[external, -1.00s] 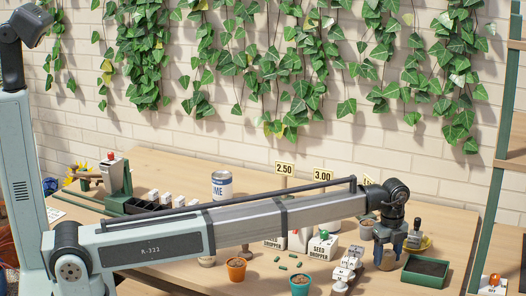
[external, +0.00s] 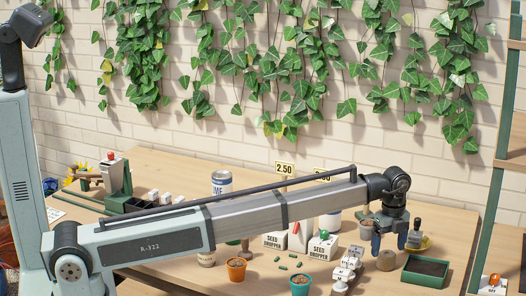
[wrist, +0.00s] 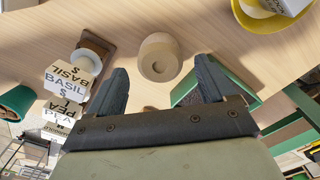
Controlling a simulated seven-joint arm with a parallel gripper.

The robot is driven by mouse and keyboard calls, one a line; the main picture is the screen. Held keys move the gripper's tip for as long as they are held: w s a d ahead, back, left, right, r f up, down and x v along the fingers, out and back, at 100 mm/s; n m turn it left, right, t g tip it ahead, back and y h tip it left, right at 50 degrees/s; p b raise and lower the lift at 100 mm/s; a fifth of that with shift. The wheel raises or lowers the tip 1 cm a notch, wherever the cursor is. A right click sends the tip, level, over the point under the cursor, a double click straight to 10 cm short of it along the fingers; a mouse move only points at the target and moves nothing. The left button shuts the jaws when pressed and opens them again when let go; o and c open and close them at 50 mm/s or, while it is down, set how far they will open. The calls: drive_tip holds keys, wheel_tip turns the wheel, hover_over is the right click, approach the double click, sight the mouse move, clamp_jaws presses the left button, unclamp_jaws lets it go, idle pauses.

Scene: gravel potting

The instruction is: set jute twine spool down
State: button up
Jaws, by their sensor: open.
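The jute twine spool (external: 387,261) is a small tan cylinder standing on the wooden table, left of the green tray. In the wrist view the spool (wrist: 160,57) shows its round end with a small centre hole, just beyond the fingertips and between their lines. My gripper (external: 389,247) is above the spool with its blue-grey fingers spread. In the wrist view the open gripper (wrist: 162,72) has nothing between its fingers, and the spool looks clear of both.
A green tray of dark soil (external: 427,270) is close on the right. White seed blocks (external: 347,269) stand close on the left. A terracotta pot (external: 236,269) and a teal pot (external: 300,284) are farther left. A yellow saucer (wrist: 262,18) shows in the wrist view.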

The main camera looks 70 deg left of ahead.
sight(388, 254)
wheel_tip(388, 254, up, 9)
drive_tip(key=shift+f, duration=0.2)
drive_tip(key=shift+d, duration=0.1)
